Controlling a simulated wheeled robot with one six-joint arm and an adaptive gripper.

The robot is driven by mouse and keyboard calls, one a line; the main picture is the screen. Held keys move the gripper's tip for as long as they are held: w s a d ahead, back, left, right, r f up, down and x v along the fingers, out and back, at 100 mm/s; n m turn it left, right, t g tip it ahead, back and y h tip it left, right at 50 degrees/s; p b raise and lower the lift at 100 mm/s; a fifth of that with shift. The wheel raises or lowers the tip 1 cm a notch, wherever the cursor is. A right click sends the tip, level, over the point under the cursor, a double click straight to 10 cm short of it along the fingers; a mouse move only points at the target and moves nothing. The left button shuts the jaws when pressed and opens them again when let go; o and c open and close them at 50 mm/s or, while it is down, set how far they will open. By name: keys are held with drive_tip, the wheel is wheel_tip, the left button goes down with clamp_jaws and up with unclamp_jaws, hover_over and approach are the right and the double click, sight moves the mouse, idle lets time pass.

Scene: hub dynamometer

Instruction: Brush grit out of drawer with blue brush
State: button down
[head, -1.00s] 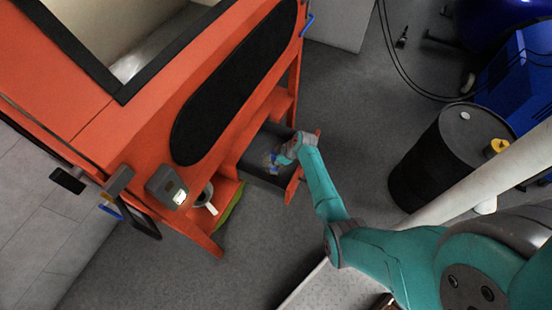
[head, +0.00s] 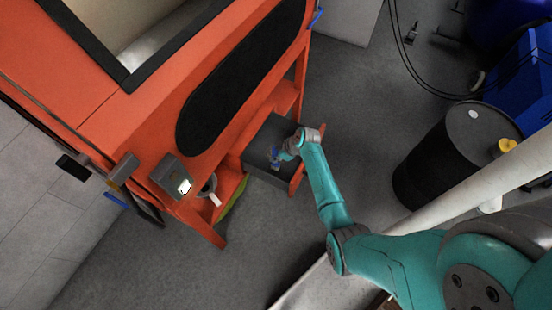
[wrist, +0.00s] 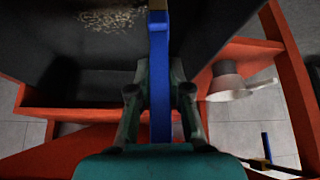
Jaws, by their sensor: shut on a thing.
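My gripper (wrist: 160,95) is shut on the upright blue brush (wrist: 160,75), holding it by its handle. A yellowish band shows at the brush's far end in the wrist view; its bristles are out of frame. The pale grit (wrist: 112,18) lies in a scattered patch on the dark drawer floor, left of the brush. The drawer (head: 262,142) is pulled out of the orange bench, with a dark inside and an orange front (head: 305,160). In the head view my gripper (head: 281,156) is over the open drawer. I cannot tell whether the bristles touch the floor.
A white cup-like thing (wrist: 228,84) sits on the orange shelf beside the drawer. The orange bench (head: 150,130) rises behind the drawer. A black drum (head: 440,165) stands to the right. Grey floor (head: 350,90) is clear between them.

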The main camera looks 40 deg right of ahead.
sight(276, 152)
drive_tip(key=shift+r, duration=2.05)
drive_tip(key=shift+r, duration=1.5)
